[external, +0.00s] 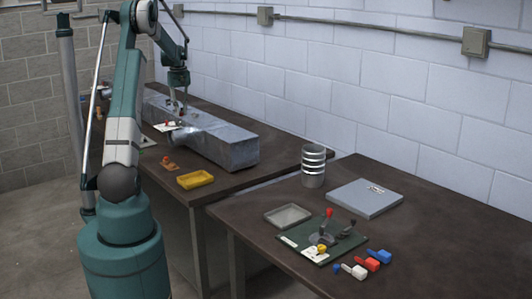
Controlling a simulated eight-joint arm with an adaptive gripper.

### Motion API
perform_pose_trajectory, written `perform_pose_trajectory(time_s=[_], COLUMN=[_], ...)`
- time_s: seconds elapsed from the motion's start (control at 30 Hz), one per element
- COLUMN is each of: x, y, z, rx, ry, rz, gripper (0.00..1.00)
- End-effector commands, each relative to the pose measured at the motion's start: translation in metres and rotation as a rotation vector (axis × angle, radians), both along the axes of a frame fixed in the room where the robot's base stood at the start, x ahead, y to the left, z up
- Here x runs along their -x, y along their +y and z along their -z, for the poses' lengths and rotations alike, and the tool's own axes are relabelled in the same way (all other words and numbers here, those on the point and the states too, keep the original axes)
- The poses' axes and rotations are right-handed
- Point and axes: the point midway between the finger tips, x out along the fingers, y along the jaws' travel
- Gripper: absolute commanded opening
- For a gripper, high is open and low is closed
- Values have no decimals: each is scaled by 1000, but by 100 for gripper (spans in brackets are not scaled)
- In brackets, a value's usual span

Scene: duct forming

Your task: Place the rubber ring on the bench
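My gripper (178,100) is over the far bench (225,181), just above or at the grey metal duct (225,148). It is too small in the picture to tell whether its fingers are open or shut, or whether they hold anything. I cannot make out a separate rubber ring in this view.
A yellow tray (195,179) sits at the far bench's front edge. The near bench holds a grey tray (287,216), a grey-blue flat box (366,198), a green board (320,243) with a red-handled clamp, and small coloured pieces (372,263). Its right part is clear.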

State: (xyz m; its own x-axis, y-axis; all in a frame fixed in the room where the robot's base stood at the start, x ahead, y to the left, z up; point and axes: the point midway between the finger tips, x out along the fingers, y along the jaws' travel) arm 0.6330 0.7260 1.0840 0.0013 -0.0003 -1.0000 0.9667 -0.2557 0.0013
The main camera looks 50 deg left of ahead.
Motion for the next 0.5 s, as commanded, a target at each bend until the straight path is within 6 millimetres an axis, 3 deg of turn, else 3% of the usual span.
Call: perform_pose_trajectory(time_s=[0.2,0.5], x=[53,106], y=[53,98], z=[0,1], rx=[0,0], ry=[0,0], rz=[-111,-217], gripper=[12,12])
